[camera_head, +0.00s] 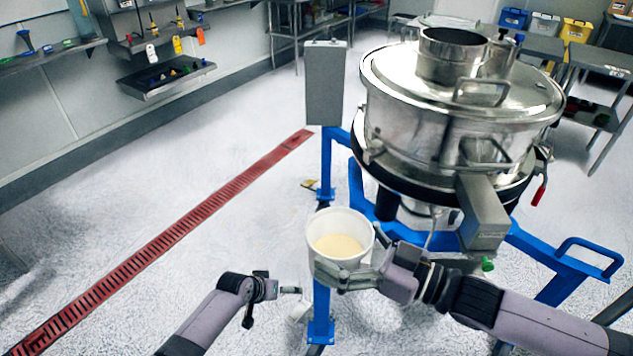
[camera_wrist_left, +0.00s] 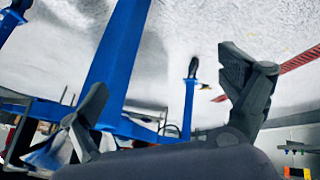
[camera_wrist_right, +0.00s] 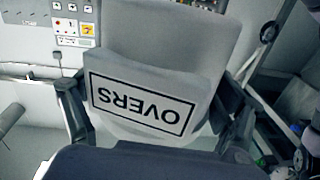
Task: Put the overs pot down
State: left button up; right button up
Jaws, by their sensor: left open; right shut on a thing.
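The overs pot (camera_head: 338,228) is a white round tub with pale powder in it, held upright in front of the sifter's blue frame. My right gripper (camera_head: 352,272) is shut on it from the right. In the right wrist view the pot's wall (camera_wrist_right: 150,45) fills the middle, with a black-framed OVERS label upside down, and the right gripper's fingers (camera_wrist_right: 155,120) stand on either side. My left gripper (camera_head: 290,298) is open and empty, low and left of the pot. In the left wrist view its fingers (camera_wrist_left: 165,105) are spread wide, with nothing between them.
The steel sifter (camera_head: 440,110) stands on a blue frame (camera_head: 322,300) close behind and right of the pot. A grey box (camera_head: 325,85) is on a post. A red floor grate (camera_head: 180,235) runs along the left. The white floor (camera_head: 225,165) between grate and frame is mostly clear.

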jog(key=shift+r, duration=0.1)
pick_arm(q)
jog(key=w+d+r+m+h, duration=0.1)
jog(key=w+d+r, duration=0.25)
jog(key=r, duration=0.55)
jog(key=w+d+r+h, duration=0.1)
jog(key=w+d+r, duration=0.25)
jog(key=r, duration=0.65)
notch_tip(320, 180, up, 31)
jog(key=m+g, duration=0.3)
jog(key=m, duration=0.5)
send_over(342, 228)
jog(key=a, duration=0.1)
pick_arm(e)
jog(key=shift+s, duration=0.1)
pick_arm(q)
jog(key=s+a+r+m+y, duration=0.2)
jog(key=s+a, duration=0.1)
jog(key=s, duration=0.4)
jog(key=x, duration=1.1)
jog(key=shift+s+d+f, duration=0.1)
jog(key=shift+f, duration=0.15)
